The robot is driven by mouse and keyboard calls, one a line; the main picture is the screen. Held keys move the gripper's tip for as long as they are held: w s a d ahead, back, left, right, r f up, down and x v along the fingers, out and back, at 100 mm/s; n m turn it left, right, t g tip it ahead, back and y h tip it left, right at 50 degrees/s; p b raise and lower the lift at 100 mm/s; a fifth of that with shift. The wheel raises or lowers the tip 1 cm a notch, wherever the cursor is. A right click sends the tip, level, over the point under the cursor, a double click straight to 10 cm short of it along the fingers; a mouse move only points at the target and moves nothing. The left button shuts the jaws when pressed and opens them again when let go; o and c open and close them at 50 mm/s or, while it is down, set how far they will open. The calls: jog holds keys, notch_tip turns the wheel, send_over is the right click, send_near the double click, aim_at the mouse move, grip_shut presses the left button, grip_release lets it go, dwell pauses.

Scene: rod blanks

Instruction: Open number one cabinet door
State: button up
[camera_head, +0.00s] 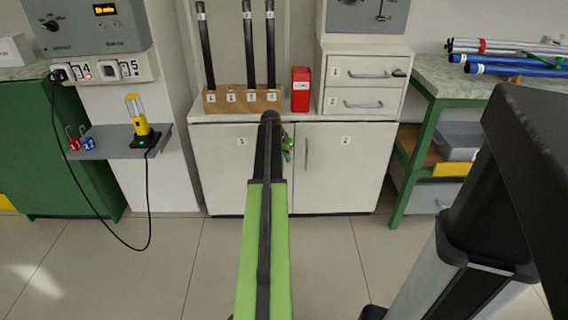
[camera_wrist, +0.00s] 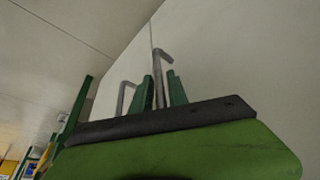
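The white cabinet has a left door (camera_head: 225,170) and a right door (camera_head: 345,175), both closed, each with a small label too small to read surely. My gripper (camera_head: 288,146) is at the left door's upper right edge, beside the seam. In the wrist view, which looks upside down, its two green fingers (camera_wrist: 163,90) stand apart. A grey bar handle (camera_wrist: 159,62), apparently the left door's, shows between them with gaps beside it; I cannot tell contact. The right door's handle (camera_head: 306,154) is free and also shows in the wrist view (camera_wrist: 122,98).
A red box (camera_head: 300,90) and a rod holder (camera_head: 241,101) with black rods stand on the cabinet top. Two drawers (camera_head: 366,72) sit above the right door. A green-framed bench (camera_head: 422,150) stands right, a grey shelf (camera_head: 110,143) left. The floor before the doors is clear.

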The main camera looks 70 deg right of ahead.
jog(key=shift+r, duration=0.1)
jog(key=shift+c, duration=0.4)
grip_shut()
jog(key=shift+s, duration=0.15)
dwell(0.6)
